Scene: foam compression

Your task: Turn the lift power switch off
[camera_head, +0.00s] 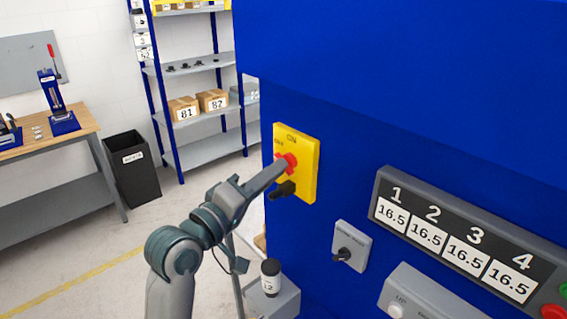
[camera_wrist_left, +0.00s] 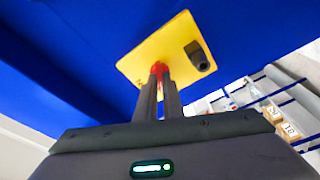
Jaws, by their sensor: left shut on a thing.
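The lift power switch is a red rotary knob (camera_head: 291,160) on a yellow plate (camera_head: 308,165) on the side of the blue machine, with "ON" printed at the plate's top. My left gripper (camera_head: 281,166) reaches it from the lower left, and its fingers are shut on the red knob. In the left wrist view the two fingers (camera_wrist_left: 158,86) meet at the red knob (camera_wrist_left: 159,68), partly hiding it. A black part (camera_head: 281,190) sticks out below the knob; it also shows in the left wrist view (camera_wrist_left: 199,58). My right gripper is not in view.
Right of the plate are a grey box with a black knob (camera_head: 344,254) and a panel of numbered displays (camera_head: 440,230). A small dark bottle (camera_head: 270,277) stands on a grey surface below. Shelves (camera_head: 205,95), a black bin (camera_head: 131,170) and a workbench (camera_head: 50,145) stand behind left.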

